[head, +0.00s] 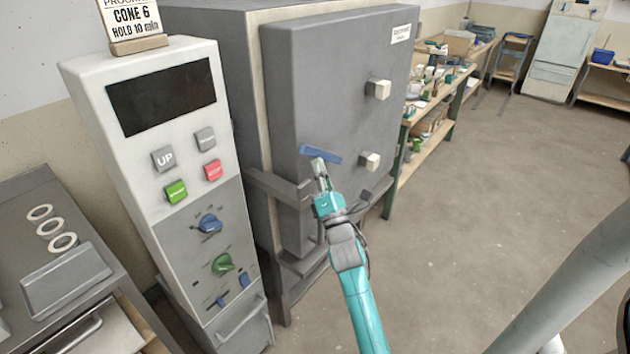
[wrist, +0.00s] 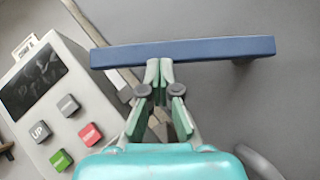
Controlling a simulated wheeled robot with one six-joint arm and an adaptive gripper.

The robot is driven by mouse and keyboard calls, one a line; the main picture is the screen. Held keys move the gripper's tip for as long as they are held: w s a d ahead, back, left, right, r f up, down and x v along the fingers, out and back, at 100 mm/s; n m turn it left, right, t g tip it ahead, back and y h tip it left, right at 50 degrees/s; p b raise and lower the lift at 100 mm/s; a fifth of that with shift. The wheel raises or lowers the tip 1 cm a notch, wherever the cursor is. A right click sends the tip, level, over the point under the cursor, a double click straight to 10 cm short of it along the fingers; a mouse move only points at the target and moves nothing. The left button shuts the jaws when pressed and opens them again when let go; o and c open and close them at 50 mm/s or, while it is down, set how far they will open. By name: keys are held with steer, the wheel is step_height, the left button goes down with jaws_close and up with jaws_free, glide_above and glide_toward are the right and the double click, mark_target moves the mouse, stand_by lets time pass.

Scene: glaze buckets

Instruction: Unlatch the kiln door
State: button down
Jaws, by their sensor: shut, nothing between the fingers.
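The grey kiln door (head: 350,90) appears shut against the kiln body. Its latch is a blue bar handle (head: 314,152), lying nearly level with a slight slope down to the right. In the wrist view the blue handle (wrist: 215,50) spans most of the upper picture. My gripper (head: 319,165) is at the handle, just below it. In the wrist view my gripper (wrist: 160,68) has its fingers together, with tips up against the lower edge of the bar. The fingers are not around it, and I cannot tell whether they touch it.
A control panel (head: 150,150) with buttons and knobs stands left of the kiln. Two pale square blocks (head: 378,89) stick out of the door. A metal cart (head: 65,280) is at lower left, a loaded workbench (head: 440,90) behind right. The floor (head: 480,200) at right is clear.

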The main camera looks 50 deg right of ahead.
mark_target(324, 153)
steer(key=shift+d+r+m+g+h, duration=0.3)
steer(key=shift+r+m+g, duration=0.35)
steer(key=shift+m, duration=0.25)
steer(key=shift+d+r+m+g+h, duration=0.15)
steer(key=shift+d+r+m+g, duration=0.2)
steer(key=shift+r+m+g, duration=0.4)
steer(key=shift+d+r+m+g+h, duration=0.3)
steer(key=shift+r+m+g, duration=0.2)
steer(key=shift+m, duration=0.55)
steer(key=d+r+m+g+y, duration=0.2)
steer(key=d+r+m+g, duration=0.2)
steer(key=d+m, duration=0.2)
steer(key=shift+w+d+g, duration=0.2)
steer(key=shift+d+g, duration=0.2)
steer(key=shift+d, duration=0.45)
